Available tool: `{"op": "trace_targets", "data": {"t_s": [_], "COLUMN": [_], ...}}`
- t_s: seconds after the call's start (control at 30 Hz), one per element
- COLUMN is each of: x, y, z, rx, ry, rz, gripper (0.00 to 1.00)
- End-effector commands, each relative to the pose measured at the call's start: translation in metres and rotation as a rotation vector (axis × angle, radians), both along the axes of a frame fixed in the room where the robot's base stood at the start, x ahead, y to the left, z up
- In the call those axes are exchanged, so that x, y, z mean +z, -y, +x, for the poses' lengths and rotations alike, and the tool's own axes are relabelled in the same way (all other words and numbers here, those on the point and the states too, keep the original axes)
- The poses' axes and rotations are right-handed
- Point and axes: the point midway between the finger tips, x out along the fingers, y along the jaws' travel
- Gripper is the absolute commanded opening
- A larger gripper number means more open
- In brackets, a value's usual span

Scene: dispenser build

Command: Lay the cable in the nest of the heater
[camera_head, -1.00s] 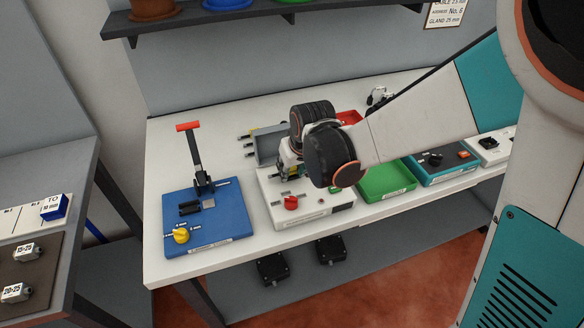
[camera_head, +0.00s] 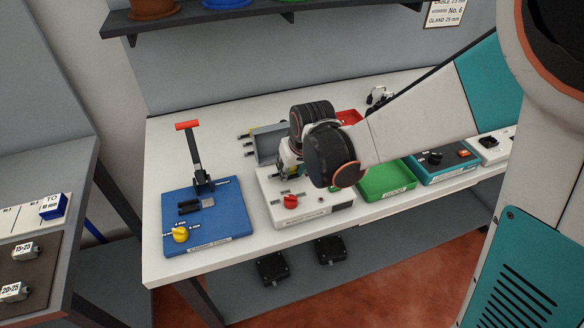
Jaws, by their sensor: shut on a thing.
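The heater seems to be the white box (camera_head: 313,213) with a red knob (camera_head: 290,201) on the white bench, right of the blue crimping tool. My gripper (camera_head: 286,172) is low over the back left part of this box, mostly hidden behind my dark wrist. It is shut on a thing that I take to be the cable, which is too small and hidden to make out. The nest is hidden too, so I cannot tell whether the cable touches it.
The blue tool (camera_head: 211,221) with an upright red-topped lever stands at left. A grey bin (camera_head: 267,143) lies behind the heater. A green tray (camera_head: 386,182) and a teal device (camera_head: 438,165) stand at right. Bare bench lies at the back left.

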Motion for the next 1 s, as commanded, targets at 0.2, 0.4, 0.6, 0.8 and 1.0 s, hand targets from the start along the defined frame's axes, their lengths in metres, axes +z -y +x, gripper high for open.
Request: {"op": "trace_targets", "data": {"t_s": [0.2,0.4,0.6,0.8,1.0], "x": [-0.0032,-0.0035,-0.0026,-0.0019,-0.0017], "y": [-0.0002,-0.0001,-0.0001,-0.0001,-0.0001], "z": [-0.0028,-0.003,-0.0022,-0.0017,-0.0014], "rx": [-0.001,0.0,0.0,0.0,0.0], "ry": [-0.008,-0.008,-0.005,-0.005,-0.004], "rz": [0.001,0.001,0.001,0.001,0.0], "gripper": [0.07,0.55,0.55,0.71,0.71]}}
